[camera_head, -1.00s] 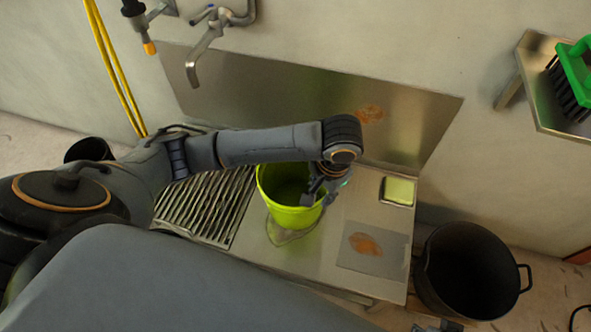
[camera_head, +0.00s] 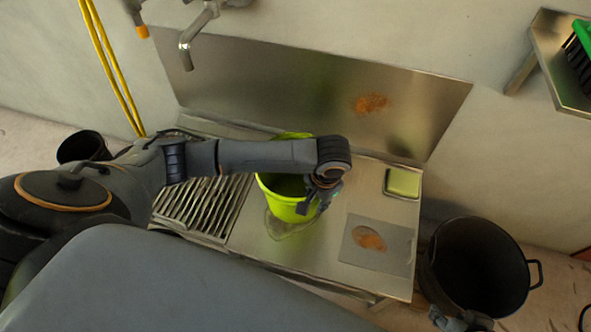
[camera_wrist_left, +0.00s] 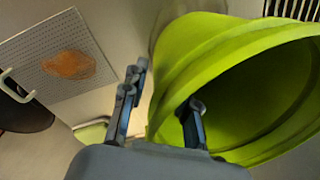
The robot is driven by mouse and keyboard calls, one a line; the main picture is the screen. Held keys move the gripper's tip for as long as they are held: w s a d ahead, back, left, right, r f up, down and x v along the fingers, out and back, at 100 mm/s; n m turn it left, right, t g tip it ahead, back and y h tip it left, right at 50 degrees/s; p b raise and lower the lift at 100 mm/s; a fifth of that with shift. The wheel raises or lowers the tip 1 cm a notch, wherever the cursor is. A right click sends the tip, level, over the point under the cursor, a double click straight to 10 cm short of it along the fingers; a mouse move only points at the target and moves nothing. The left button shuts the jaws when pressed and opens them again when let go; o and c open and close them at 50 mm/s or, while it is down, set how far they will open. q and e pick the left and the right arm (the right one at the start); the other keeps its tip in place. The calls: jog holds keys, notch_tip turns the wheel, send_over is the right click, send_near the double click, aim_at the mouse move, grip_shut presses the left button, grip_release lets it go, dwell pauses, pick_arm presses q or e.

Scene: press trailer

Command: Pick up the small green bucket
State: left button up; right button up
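The small green bucket (camera_head: 285,209) stands upright on the metal counter (camera_head: 290,254) in the head view. My left forearm crosses in front of its upper part. My left gripper (camera_head: 322,195) is at the bucket's right rim. In the left wrist view the bucket (camera_wrist_left: 230,50) fills the right side, with its opening facing the camera. My left gripper (camera_wrist_left: 162,112) is open there: one finger is inside the bucket, the other outside, with the rim between them and a gap visible. Part of my right gripper (camera_head: 455,320) shows at the bottom edge; its fingers are unclear.
A slatted drainer (camera_head: 205,208) lies left of the bucket. A yellow-green sponge in a tray (camera_head: 403,182) and a grey sheet with an orange stain (camera_head: 375,246) lie to the right. A black pot (camera_head: 475,268) stands beyond the counter's right end. A tap (camera_head: 195,35) hangs above.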

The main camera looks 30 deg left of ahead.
pick_arm(q)
jog(key=shift+a+f, duration=0.1)
jog(key=shift+f, duration=0.55)
pick_arm(e)
jog(key=w, duration=0.1)
jog(key=w+r+t, duration=0.1)
jog(key=w+a, duration=0.1)
jog(key=shift+r+t+y, duration=0.15)
jog(key=shift+t+y, duration=0.15)
pick_arm(q)
grip_shut()
jog(key=shift+r, duration=0.1)
pick_arm(e)
jog(key=shift+s, duration=0.1)
